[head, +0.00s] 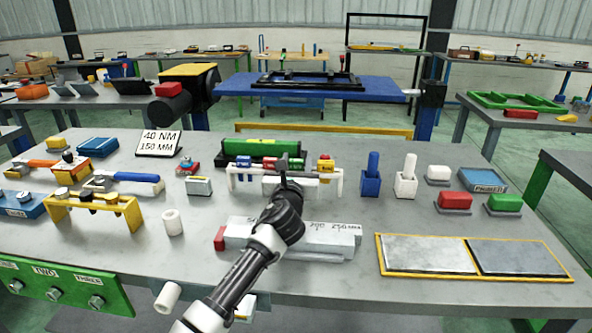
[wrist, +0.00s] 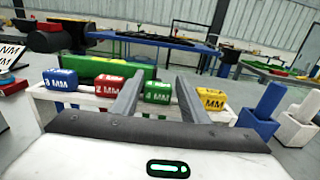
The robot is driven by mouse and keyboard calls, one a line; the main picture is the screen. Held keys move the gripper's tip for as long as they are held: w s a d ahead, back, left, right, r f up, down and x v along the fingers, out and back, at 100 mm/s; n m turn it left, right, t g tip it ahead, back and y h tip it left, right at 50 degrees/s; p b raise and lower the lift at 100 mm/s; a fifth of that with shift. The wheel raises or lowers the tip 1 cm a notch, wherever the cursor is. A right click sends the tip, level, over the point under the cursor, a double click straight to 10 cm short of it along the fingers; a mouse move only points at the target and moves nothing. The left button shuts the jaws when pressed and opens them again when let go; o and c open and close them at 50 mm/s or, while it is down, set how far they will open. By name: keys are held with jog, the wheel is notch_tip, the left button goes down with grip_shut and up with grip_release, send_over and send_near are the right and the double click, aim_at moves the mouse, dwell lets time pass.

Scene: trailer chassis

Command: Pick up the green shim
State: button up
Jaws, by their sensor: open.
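The green shim (wrist: 157,92) stands on a white rack (wrist: 42,105) in the wrist view, in a row with a blue shim (wrist: 60,80), a red shim (wrist: 110,88) and a yellow shim (wrist: 211,100). In the head view the green shim (head: 297,164) is partly beside my gripper. My gripper (wrist: 161,84) is open and empty, pointing at the rack. In the wrist view the green shim appears between its two fingers, with the fingers seemingly nearer the camera. The gripper also shows in the head view (head: 284,163), where it hides part of the rack.
A long green box (head: 262,147) lies behind the rack. A grey marked gauge block (head: 320,240) lies under my arm. Blue (head: 371,184) and white (head: 405,186) holders stand right of the rack. A yellow-framed tray (head: 430,255) lies at the front right.

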jog(key=w, duration=0.4)
jog(key=shift+w+b, duration=0.15)
jog(key=shift+b, duration=0.15)
jog(key=c, duration=0.8)
